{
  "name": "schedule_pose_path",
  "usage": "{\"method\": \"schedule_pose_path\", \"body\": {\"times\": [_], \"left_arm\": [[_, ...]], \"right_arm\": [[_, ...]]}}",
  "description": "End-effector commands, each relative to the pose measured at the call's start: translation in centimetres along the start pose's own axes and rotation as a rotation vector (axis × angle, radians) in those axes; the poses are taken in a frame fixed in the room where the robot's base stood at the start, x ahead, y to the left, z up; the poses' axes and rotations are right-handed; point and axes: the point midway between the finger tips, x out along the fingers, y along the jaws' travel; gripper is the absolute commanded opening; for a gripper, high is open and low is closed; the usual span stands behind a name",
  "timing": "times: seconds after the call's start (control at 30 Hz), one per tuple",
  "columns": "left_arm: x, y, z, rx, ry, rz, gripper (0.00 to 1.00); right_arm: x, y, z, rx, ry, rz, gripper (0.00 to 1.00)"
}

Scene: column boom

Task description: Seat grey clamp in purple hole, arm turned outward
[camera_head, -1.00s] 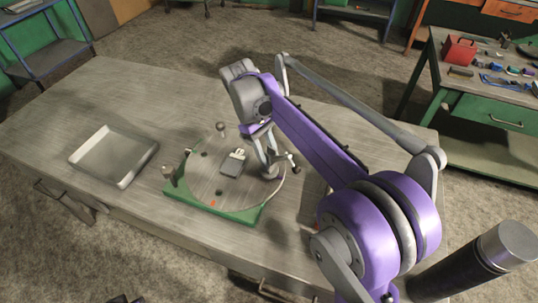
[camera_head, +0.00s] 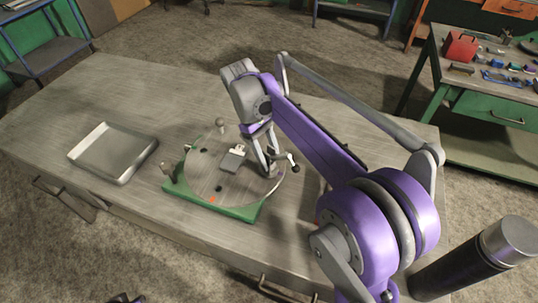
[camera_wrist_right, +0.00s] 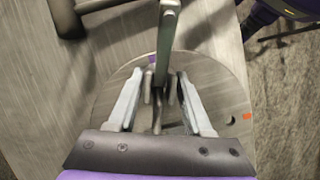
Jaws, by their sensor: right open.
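The grey clamp (camera_head: 270,168) stands at the right side of the round plate (camera_head: 205,180), with its dark-tipped lever (camera_head: 291,158) sticking out to the right. My right gripper (camera_head: 261,152) reaches down over it. In the right wrist view my right gripper (camera_wrist_right: 160,118) is open, its two fingers apart on either side of the clamp's blurred grey parts (camera_wrist_right: 157,95). A small purple patch (camera_wrist_right: 152,59) shows beside the long bar near the plate's rim. The clamp and my fingers hide the hole below, so I cannot tell how deep the clamp sits. My left gripper is not clearly visible.
The round plate sits on a green base (camera_head: 240,213). A grey block (camera_head: 232,158) lies at its middle, and a ball-topped post (camera_head: 220,124) stands behind. A grey tray (camera_head: 112,178) is at left on the table.

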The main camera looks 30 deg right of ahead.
Motion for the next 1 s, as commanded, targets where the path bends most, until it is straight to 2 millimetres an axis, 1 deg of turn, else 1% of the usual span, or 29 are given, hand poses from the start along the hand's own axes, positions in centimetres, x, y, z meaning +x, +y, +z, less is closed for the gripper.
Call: {"method": "schedule_pose_path", "body": {"times": [0.17, 1.0], "left_arm": [[-0.2, 0.0, -0.2, 0.000, 0.002, 0.000, 0.00], [-2.8, 0.0, -2.8, 0.000, 0.024, 0.000, 0.00]], "right_arm": [[-0.4, 0.0, 0.1, 0.000, 0.000, 0.000, 0.50], [-4.8, 0.0, 2.0, 0.000, 0.001, 0.000, 0.50]]}}
